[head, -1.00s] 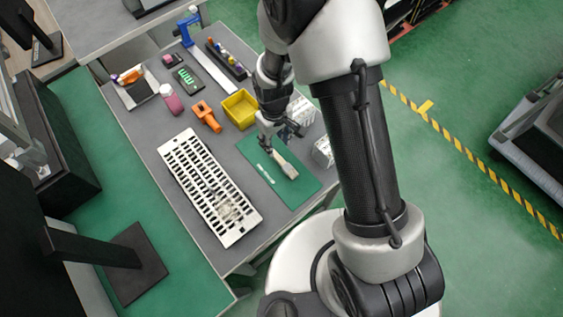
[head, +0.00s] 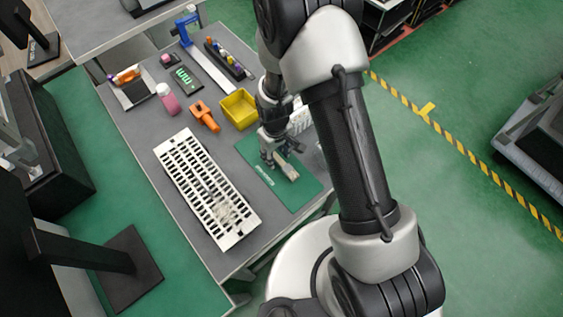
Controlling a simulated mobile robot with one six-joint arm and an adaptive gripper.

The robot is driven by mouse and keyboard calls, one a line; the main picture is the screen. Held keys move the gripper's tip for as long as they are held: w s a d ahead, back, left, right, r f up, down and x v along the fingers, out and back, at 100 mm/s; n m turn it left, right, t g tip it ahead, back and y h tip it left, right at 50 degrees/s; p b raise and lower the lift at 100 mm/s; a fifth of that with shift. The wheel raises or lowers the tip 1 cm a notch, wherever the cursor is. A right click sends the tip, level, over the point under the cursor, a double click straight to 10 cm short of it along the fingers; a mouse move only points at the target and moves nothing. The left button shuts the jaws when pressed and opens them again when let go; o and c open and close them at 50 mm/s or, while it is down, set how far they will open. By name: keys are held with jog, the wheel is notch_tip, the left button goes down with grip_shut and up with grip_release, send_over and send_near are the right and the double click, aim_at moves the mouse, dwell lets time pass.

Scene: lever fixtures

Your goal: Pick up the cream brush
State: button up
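The cream brush (head: 288,169) lies on the green mat (head: 288,193) on the grey table, with part of it hidden by my gripper. My gripper (head: 274,162) is low over the mat at the brush, its fingers pointing down. The fingers are small in this view, so I cannot tell whether they are open or shut, or whether they touch the brush.
A white slotted panel (head: 193,170) lies left of the mat. A yellow bin (head: 239,108), an orange tool (head: 205,115) and a pink bottle (head: 168,98) are farther back. A blue-ended tool (head: 188,32) lies at the far end. The mat's front part is clear.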

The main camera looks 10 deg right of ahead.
aim_at(276, 156)
grip_shut()
jog(key=shift+r, duration=0.15)
notch_tip(276, 156, up, 19)
jog(key=p, duration=0.6)
jog(key=w+d+r+m, duration=0.1)
jog(key=d+r+m, duration=0.3)
jog(key=d, duration=0.7)
jog(key=m, duration=0.2)
jog(key=shift+w+d+r+m, duration=0.15)
jog(key=shift+w+m, duration=0.15)
jog(key=shift+m, duration=0.1)
